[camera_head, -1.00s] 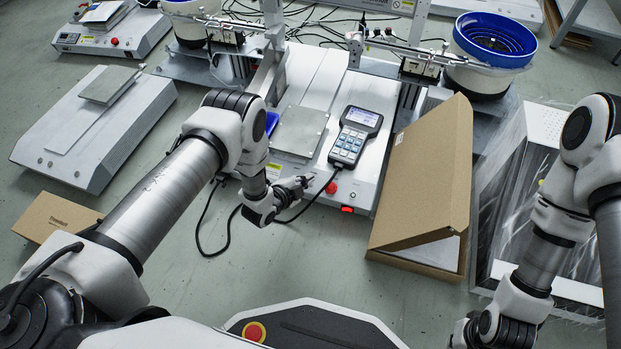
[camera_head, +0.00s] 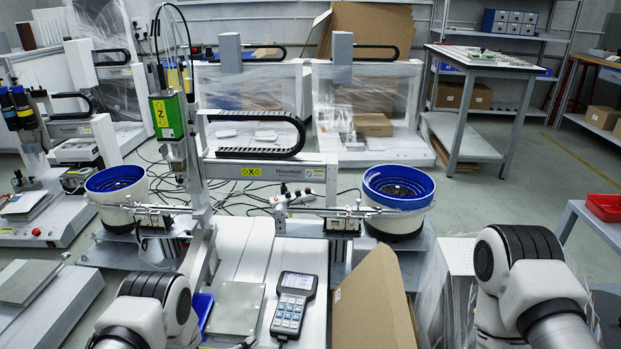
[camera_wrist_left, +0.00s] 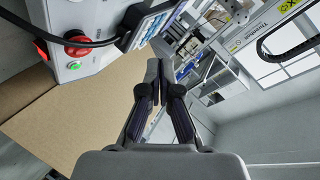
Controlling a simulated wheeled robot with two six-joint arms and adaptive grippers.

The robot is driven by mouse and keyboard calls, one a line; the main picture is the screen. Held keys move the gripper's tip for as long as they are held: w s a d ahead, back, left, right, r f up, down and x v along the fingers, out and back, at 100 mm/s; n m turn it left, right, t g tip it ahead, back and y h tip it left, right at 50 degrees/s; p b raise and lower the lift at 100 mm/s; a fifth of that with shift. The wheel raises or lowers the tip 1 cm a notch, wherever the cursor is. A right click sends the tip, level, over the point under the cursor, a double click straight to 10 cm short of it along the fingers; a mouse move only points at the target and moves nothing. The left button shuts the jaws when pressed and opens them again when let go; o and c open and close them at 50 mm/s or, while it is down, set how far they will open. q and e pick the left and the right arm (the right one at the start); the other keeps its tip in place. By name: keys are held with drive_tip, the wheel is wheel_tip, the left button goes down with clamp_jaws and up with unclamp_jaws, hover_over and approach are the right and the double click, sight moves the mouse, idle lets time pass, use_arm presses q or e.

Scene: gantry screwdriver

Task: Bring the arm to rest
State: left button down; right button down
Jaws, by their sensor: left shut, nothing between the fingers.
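My left gripper (camera_wrist_left: 159,76) shows in the left wrist view, its two dark fingers together with nothing between them. It is in front of the screwdriver machine; the machine's red button (camera_wrist_left: 76,45) and green-lit button (camera_wrist_left: 73,65) are at upper left, apart from the fingers. In the head view only a bent joint of my left arm (camera_head: 150,312) shows at the bottom left; its gripper is out of that view. My right arm (camera_head: 525,285) rises at the bottom right, and its gripper is out of view.
The gantry screwdriver machine (camera_head: 262,168) stands ahead, with blue-rimmed feeder bowls (camera_head: 400,188) at both sides. A handheld controller (camera_head: 293,305) and a grey plate (camera_head: 235,308) are on its base.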

use_arm(q)
drive_tip(key=s+a+r+n+g+y+p, duration=0.15)
drive_tip(key=s+n+g, duration=0.3)
drive_tip(key=s, duration=0.75)
drive_tip(key=s+a+r+n+g+y+b, duration=0.1)
drive_tip(key=s+a+r+n+g+y, duration=0.25)
drive_tip(key=s, duration=0.85)
drive_tip(key=s+a+n+g+p, duration=0.15)
drive_tip(key=s+n+g, duration=0.45)
drive_tip(key=s, duration=0.6)
wheel_tip(320, 180, up, 38)
drive_tip(key=n+t+p, duration=0.1)
drive_tip(key=p, duration=3.6)
drive_tip(key=shift+a+n, duration=0.2)
drive_tip(key=shift+n, duration=0.1)
drive_tip(key=shift+p, duration=0.3)
